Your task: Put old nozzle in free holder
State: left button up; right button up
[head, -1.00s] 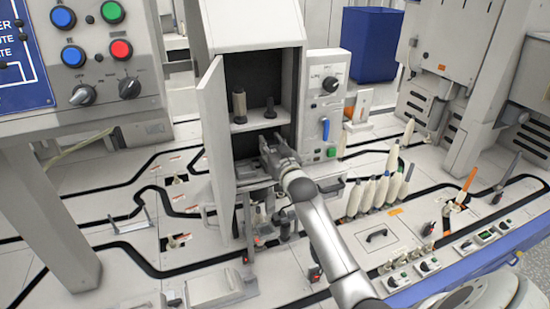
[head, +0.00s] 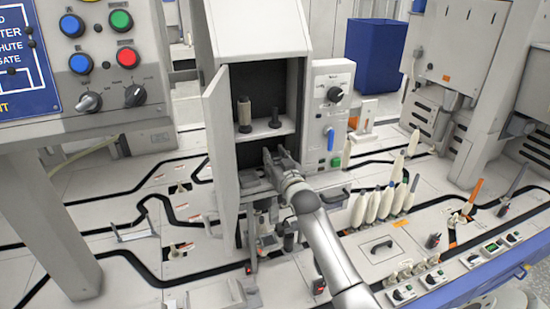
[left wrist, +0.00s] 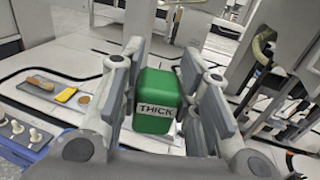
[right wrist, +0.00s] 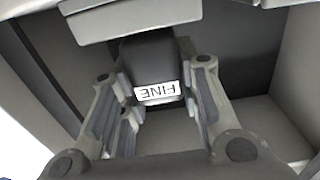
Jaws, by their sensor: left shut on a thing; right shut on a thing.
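My right gripper (head: 280,158) is in the open cabinet (head: 265,45), below its shelf. In the right wrist view its fingers (right wrist: 158,100) are shut on a dark piece (right wrist: 150,58) with a white label reading FINE. The far end of that piece is hidden. On the shelf (head: 262,132) above stand a taller grey-brown cylinder (head: 243,110) and a shorter dark one (head: 275,118). My left gripper (left wrist: 160,95) is shut on a green block (left wrist: 158,85) labelled THICK; it is outside the head view. I cannot tell which piece is the old nozzle.
The cabinet door (head: 220,150) stands open on the left. A control box (head: 333,100) adjoins the cabinet's right side. A button panel (head: 105,60) is at the upper left. A blue bin (head: 375,52) stands behind.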

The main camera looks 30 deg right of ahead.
jog(key=shift+f, duration=0.25)
jog(key=shift+f+b, duration=0.5)
jog(key=shift+f, duration=0.25)
jog(key=o, duration=1.1)
jog(key=v, duration=1.2)
